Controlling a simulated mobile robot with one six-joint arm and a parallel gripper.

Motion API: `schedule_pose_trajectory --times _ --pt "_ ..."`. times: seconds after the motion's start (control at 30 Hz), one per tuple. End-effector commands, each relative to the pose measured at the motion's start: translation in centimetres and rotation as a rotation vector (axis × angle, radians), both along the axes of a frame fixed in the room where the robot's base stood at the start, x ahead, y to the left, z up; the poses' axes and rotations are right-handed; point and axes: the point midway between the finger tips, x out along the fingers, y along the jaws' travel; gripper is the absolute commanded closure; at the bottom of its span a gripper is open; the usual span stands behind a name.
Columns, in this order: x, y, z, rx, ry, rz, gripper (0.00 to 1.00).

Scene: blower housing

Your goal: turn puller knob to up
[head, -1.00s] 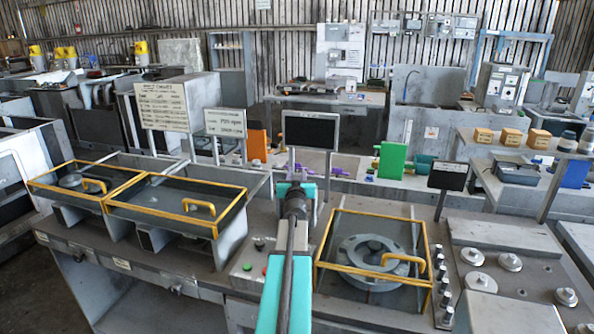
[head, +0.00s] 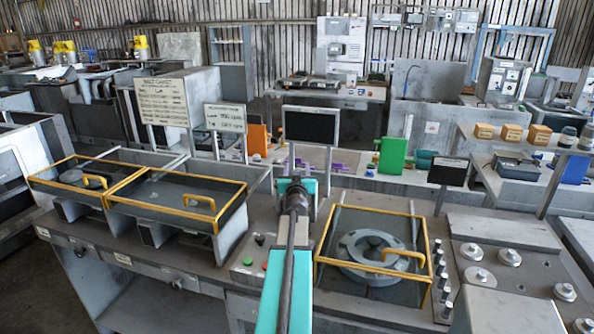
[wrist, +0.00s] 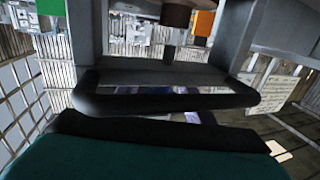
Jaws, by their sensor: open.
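I cannot tell which knob is the puller knob. A column of small knobs (head: 442,283) stands along the right side of the yellow-framed box on the bench. Several round silver knobs (head: 480,277) sit on the grey panel to its right. My gripper (head: 297,190) is at the end of my teal arm, over the bench, left of the yellow-framed box and apart from these knobs. Its fingers are too small to make out in the head view. In the wrist view dark bars and grey uprights fill much of the picture, and no knob can be made out for certain.
The yellow-framed glass box (head: 374,250) has a round flange inside. Two more yellow-framed trays (head: 165,190) stand on the left. A dark screen (head: 311,125) stands behind my gripper, and a small dark sign (head: 448,171) behind the knobs. A green block (head: 393,155) is farther back.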

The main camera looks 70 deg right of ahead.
Motion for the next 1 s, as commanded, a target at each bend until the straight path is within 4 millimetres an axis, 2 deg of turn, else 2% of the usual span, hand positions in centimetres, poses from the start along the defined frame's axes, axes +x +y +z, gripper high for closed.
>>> schedule_pose_trajectory --times 0.8,1.0 --pt "-2.1 6.0 0.0 0.000 0.000 0.000 0.51" --pt "-2.4 6.8 -0.1 0.000 0.000 0.000 0.51"
